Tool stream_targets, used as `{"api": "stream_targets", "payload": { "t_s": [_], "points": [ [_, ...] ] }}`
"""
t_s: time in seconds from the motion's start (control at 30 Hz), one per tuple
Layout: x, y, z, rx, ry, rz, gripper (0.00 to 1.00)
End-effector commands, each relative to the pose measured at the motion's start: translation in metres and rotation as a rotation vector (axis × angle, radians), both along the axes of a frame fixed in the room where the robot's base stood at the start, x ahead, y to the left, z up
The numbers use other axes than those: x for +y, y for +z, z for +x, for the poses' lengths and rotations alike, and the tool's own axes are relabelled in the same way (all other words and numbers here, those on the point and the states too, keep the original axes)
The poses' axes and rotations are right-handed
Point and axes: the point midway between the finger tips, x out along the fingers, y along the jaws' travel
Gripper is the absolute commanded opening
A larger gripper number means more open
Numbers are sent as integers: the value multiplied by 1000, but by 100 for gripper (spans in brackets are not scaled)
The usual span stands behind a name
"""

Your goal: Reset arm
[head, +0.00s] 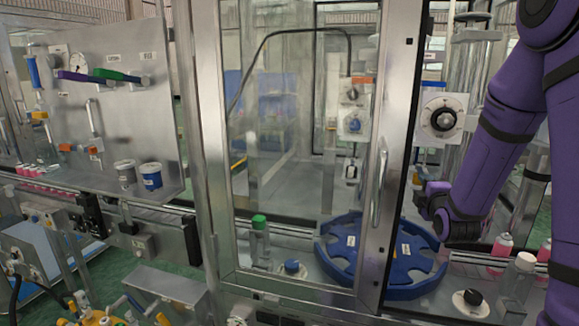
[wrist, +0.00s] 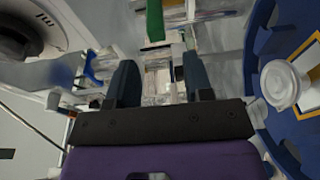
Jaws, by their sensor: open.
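My purple arm comes down from the upper right in the head view. My gripper (head: 428,196) is at its end, just right of the metal door handle (head: 379,182) and above the right side of the blue star wheel (head: 408,262). In the wrist view my gripper (wrist: 160,85) shows two dark fingers apart, with nothing held between them. The star wheel also shows in the wrist view at the right (wrist: 262,80), with a white round part (wrist: 286,86) near it.
A framed glass door (head: 205,150) stands in the middle. A green-capped post (head: 259,238) and a blue knob (head: 292,267) are near its foot. A dial box (head: 443,120) is behind my gripper. Pink cans (head: 502,245) stand at the right. A metal panel (head: 110,125) is at the left.

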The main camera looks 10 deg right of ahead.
Motion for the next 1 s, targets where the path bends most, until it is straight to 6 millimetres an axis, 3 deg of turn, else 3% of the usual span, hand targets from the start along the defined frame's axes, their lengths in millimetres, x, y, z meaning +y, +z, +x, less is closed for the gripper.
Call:
{"api": "stream_targets", "payload": {
  "t_s": [0.23,0.47,0.67,1.0],
  "points": [
    [23,28,-9,76,10,202,47],
    [57,59,-39,203,-22,504,47],
    [87,81,-80,315,-90,751,47],
    [128,104,-166,480,-269,1094,47]
  ]
}}
